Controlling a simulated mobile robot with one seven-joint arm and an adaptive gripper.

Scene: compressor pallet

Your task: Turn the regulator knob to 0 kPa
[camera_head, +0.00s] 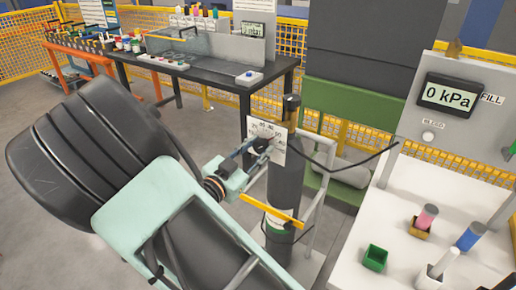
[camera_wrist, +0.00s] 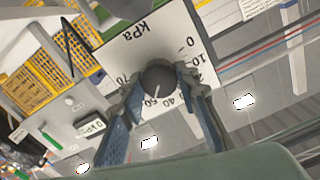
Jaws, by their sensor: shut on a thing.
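The regulator knob (camera_wrist: 160,74) is round and dark grey, in front of a white dial plate (camera_wrist: 141,42) marked kPa. Its white pointer line aims toward the lower numbers around 50 to 60, away from the 0 mark (camera_wrist: 190,42). My gripper (camera_wrist: 157,84) is shut on the knob, one blue-grey finger on each side. The fingers partly cover the dial numbers. In the head view, my gripper (camera_head: 257,148) meets the plate (camera_head: 280,135) on a dark gas cylinder (camera_head: 286,185). A digital display (camera_head: 450,96) at right reads 0 kPa.
The cylinder stands in a grey frame (camera_head: 318,200) with a yellow strap (camera_head: 270,212). A black hose (camera_head: 345,172) runs right toward a white bench (camera_head: 350,235) holding small coloured containers. A dark workbench (camera_head: 215,62) stands behind.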

